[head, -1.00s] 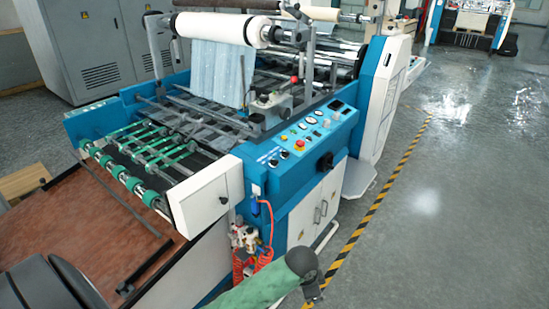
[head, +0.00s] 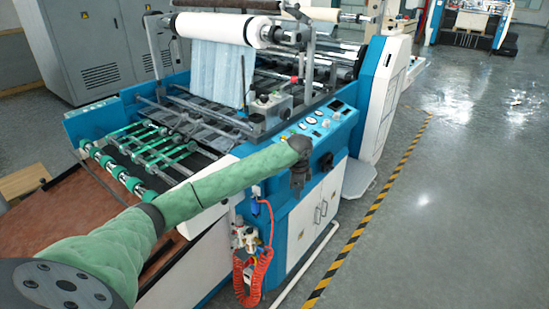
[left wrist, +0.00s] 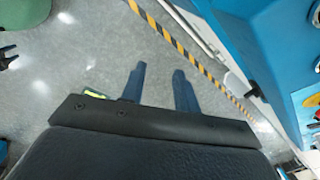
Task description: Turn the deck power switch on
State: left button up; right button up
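The control panel (head: 316,126) is the blue sloping top on the laminator's side, with several small dials and buttons. I cannot tell which control is the deck power switch; my arm hides the panel's near part. A dark knob (head: 326,161) sits on the blue side face below. My left gripper (head: 297,187) hangs in front of the panel's near end, pointing down. In the left wrist view its two fingers (left wrist: 159,88) are apart with only floor between them. A red button on a yellow base (left wrist: 312,100) shows at that view's right edge.
White cabinet doors (head: 314,212) stand below the panel. A red coiled hose (head: 262,275) and air fittings (head: 243,238) hang at the machine's near corner. Clear floor (head: 440,220) lies to the right, past a yellow-black stripe (head: 371,215).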

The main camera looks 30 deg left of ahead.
pick_arm(q)
jog(key=w+a+r, duration=0.1)
jog(key=a+r, duration=0.3)
jog(key=w+a+r, duration=0.2)
jog(key=a+r, duration=0.2)
jog(key=a, duration=0.1)
jog(key=w+a+r, duration=0.2)
jog(key=a+r, duration=0.2)
jog(key=shift+w+a+p, duration=0.25)
jog(key=shift+a+p, duration=0.05)
jog(key=shift+a, duration=0.1)
jog(key=f+p, duration=0.1)
jog(key=f, duration=0.3)
jog(key=shift+w+a+f+p, duration=0.2)
jog(key=shift+f+p, duration=0.1)
jog(key=shift+p, duration=0.05)
jog(key=shift+w+f, duration=0.1)
jog(key=shift+f, duration=0.95)
pick_arm(e)
notch_tip(320, 180, down, 6)
jog(key=s+d, duration=0.1)
jog(key=d, duration=0.1)
jog(key=shift+s+t, duration=0.25)
jog(key=shift+t, duration=0.05)
pick_arm(q)
jog(key=shift+c, duration=0.4)
grip_shut()
